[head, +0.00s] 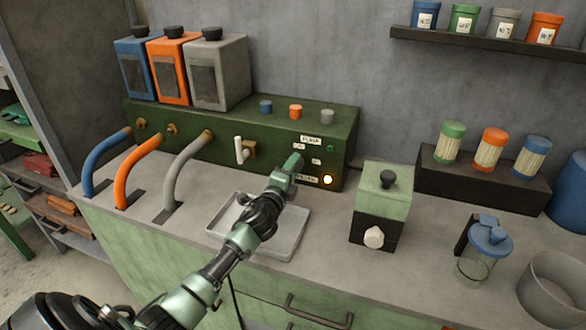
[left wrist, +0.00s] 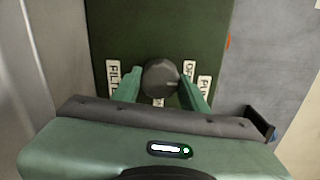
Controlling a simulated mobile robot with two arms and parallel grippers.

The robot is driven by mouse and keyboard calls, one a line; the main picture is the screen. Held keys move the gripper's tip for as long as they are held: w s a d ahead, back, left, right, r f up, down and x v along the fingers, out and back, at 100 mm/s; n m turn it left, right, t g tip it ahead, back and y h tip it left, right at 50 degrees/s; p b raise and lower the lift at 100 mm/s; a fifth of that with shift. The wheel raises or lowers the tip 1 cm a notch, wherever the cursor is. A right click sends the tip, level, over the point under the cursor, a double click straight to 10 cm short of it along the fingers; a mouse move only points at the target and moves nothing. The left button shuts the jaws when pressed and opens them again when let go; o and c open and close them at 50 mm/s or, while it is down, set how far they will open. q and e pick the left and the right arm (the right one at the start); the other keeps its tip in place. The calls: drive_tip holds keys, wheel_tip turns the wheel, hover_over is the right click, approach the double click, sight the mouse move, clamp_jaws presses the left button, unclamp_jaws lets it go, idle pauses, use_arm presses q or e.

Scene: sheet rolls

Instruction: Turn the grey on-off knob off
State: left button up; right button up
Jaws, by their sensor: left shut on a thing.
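The grey knob (left wrist: 161,77) is round and dark, on the dark green front panel (left wrist: 160,25) of the machine. White labels surround it; one at its upper right seems to read OFF. My left gripper (left wrist: 160,86) is shut on the knob, one finger on each side. In the head view, my left gripper (head: 294,163) reaches the front of the green machine (head: 220,135) and hides the knob. The knob's exact pointing direction cannot be told. My right gripper is not in view.
A lit lamp (head: 328,180) glows low on the panel. A shallow grey tray (head: 297,240) lies below my left arm. Blue, orange and grey hoses curve down at the left. A green-topped grinder (head: 384,205) and a lidded jug (head: 485,250) stand to the right.

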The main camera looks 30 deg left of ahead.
use_arm(q)
drive_tip(key=o, duration=1.4)
drive_tip(key=v, duration=0.8)
drive_tip(key=shift+a, duration=0.15)
